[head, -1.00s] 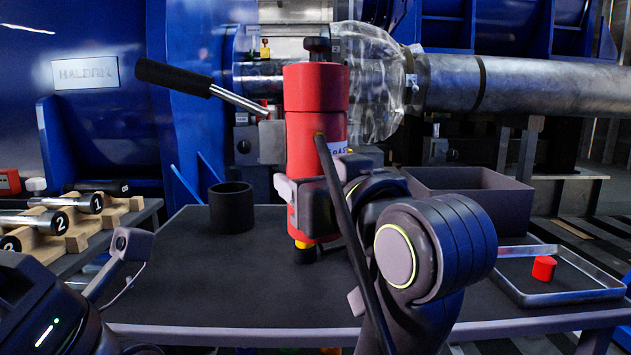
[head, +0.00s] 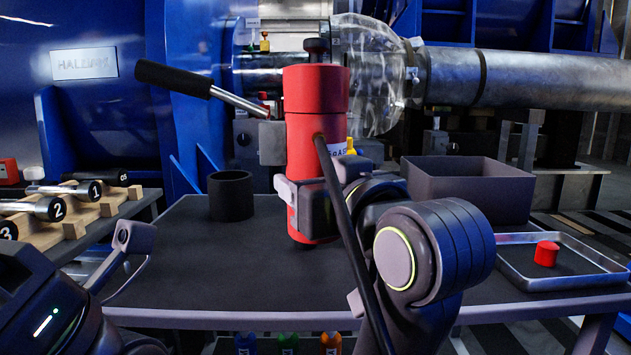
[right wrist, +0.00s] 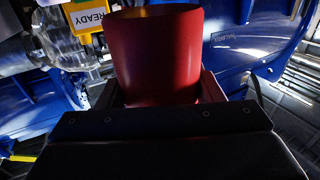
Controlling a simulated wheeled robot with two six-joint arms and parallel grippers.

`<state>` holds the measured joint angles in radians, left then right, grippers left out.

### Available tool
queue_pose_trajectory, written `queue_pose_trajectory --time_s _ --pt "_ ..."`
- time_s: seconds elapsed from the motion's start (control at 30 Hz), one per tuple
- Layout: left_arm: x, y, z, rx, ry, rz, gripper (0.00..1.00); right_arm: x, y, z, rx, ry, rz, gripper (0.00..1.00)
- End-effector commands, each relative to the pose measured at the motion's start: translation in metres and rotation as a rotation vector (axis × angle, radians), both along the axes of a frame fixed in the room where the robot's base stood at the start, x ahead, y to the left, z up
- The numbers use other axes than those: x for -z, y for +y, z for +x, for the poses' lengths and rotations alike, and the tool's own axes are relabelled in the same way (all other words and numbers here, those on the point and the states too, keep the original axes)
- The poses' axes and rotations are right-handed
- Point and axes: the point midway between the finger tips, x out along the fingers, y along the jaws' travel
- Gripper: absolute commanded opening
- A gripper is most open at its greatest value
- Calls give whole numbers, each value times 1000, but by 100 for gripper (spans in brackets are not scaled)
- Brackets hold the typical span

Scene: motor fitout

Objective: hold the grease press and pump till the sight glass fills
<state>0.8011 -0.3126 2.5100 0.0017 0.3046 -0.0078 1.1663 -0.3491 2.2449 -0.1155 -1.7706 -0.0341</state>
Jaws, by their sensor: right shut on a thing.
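The red grease press (head: 316,95) stands upright in the head view, with a pump lever (head: 174,78) with a black handle angled up to the left. My right gripper (head: 306,205) is shut around its lower body. The right wrist view shows the red barrel (right wrist: 158,55) between the fingers. A dark hose or rod crosses in front of the press. My left arm is at the lower left; a grey part of its gripper (head: 130,240) shows, apart from the press, and its opening cannot be made out. I cannot pick out a sight glass or its level.
A black cup (head: 231,195) and an open dark bin (head: 457,183) stand on the dark table (head: 200,270). A metal tray (head: 560,281) with a red cap (head: 546,253) lies at right. Numbered tools rest in a wooden rack (head: 75,228) at left. The blue machine stands behind.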

Motion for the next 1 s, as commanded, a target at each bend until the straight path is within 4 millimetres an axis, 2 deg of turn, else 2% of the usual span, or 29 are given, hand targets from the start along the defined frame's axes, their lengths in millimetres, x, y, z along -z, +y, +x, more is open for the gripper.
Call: queue_pose_trajectory --time_s 1.0 --pt "17 -1 0 16 6 -7 35 22 0 -1 -1 -10 6 19"
